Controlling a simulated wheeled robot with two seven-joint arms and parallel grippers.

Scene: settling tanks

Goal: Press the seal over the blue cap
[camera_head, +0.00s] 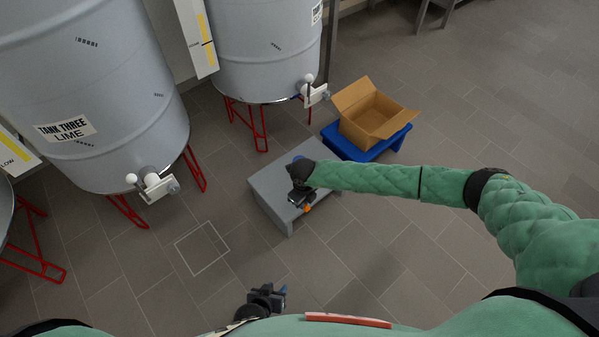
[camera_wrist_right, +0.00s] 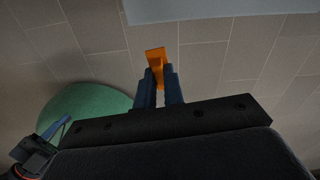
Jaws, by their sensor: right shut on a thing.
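My right gripper (camera_head: 304,204) is over the front edge of a low grey bench. It is shut on a small orange piece, which may be the seal; the piece (camera_wrist_right: 155,57) sticks out between the dark blue fingers in the right wrist view. A small blue patch (camera_head: 298,158) shows at the far edge of my right wrist, mostly hidden; I cannot tell if it is the blue cap. My left gripper (camera_head: 281,291) is low near my body, away from the bench; its jaw opening is unclear.
The grey bench (camera_head: 268,189) stands before the tanks. An open cardboard box (camera_head: 372,118) sits on a blue stand (camera_head: 345,148) behind it. Tank Three (camera_head: 95,90) and another tank (camera_head: 265,50) have protruding valves and red legs. A square outline (camera_head: 202,248) marks clear floor.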

